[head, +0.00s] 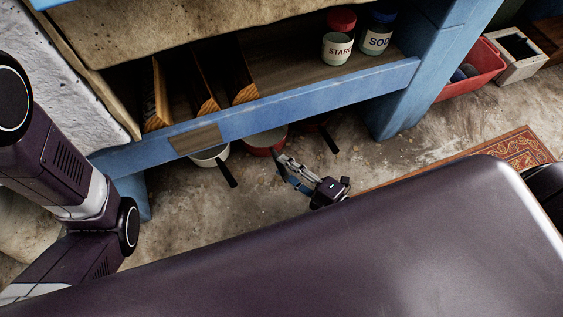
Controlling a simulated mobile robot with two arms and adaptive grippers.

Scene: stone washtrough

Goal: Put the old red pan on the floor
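The old red pan (265,141) shows in the head view below the blue shelf edge. Its upper part is hidden behind that edge. My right gripper (285,170) is just below the pan, at its handle side, with its fingers pointing up and left toward it. The handle is hard to pick out against the fingers, so I cannot tell whether they touch or grip it. The stone floor (190,228) lies beneath. My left gripper is out of view; only my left arm shows at the left.
A white pan (210,154) is left of the red one, and a dark pan (310,122) is right of it. A starch jar (337,48) and a soda jar (376,40) stand on the shelf. A red tub (478,78) and a patterned rug (500,152) are at right.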

